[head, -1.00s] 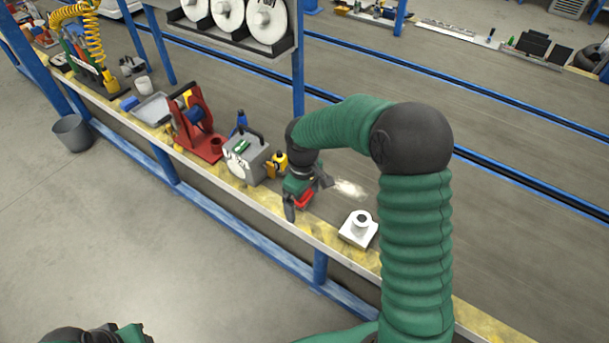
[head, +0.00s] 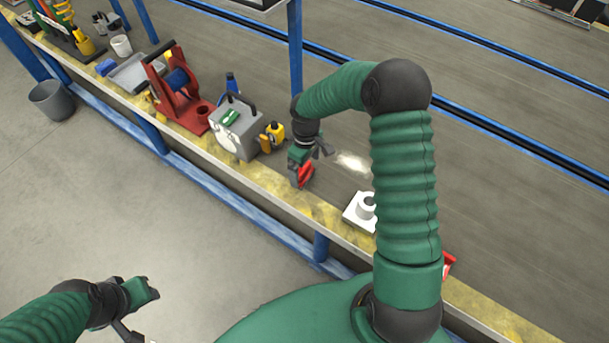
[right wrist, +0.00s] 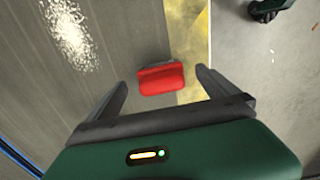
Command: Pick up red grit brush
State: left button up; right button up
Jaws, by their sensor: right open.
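The red grit brush (head: 306,175) is a small red block on the bench edge, partly hidden by my right gripper in the head view. In the right wrist view the brush (right wrist: 162,80) lies between the two dark fingers, with gaps on both sides. My right gripper (right wrist: 160,84) is open and reaches down over it; it also shows in the head view (head: 308,168). I cannot tell its exact height above the brush. My left gripper (head: 145,305) is at the lower left, off the bench; its jaws are unclear.
Left of the brush stand a yellow item (head: 274,134), a grey box with a handle (head: 237,132) and a red stand (head: 180,100). Another red item (head: 448,263) is partly behind my right arm. A blue post (head: 295,50) rises behind.

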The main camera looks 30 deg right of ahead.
aim_at(304, 173)
jog(key=f, duration=0.1)
jog(key=f+b, duration=0.1)
jog(key=f, duration=0.1)
jog(key=f+b, duration=0.1)
jog(key=shift+w+a+f, duration=0.2)
jog(key=shift+w+a, duration=0.1)
jog(key=shift+w, duration=0.1)
jog(key=shift+a+f, duration=0.1)
jog(key=shift+f, duration=0.05)
jog(key=shift+d, duration=0.3)
jog(key=c, duration=0.5)
pick_arm(q)
jog(key=shift+a+f, duration=0.2)
jog(key=shift+f, duration=0.4)
jog(key=shift+a+f, duration=0.2)
jog(key=shift+f, duration=0.35)
pick_arm(e)
jog(key=shift+a, duration=0.15)
jog(key=c, duration=1)
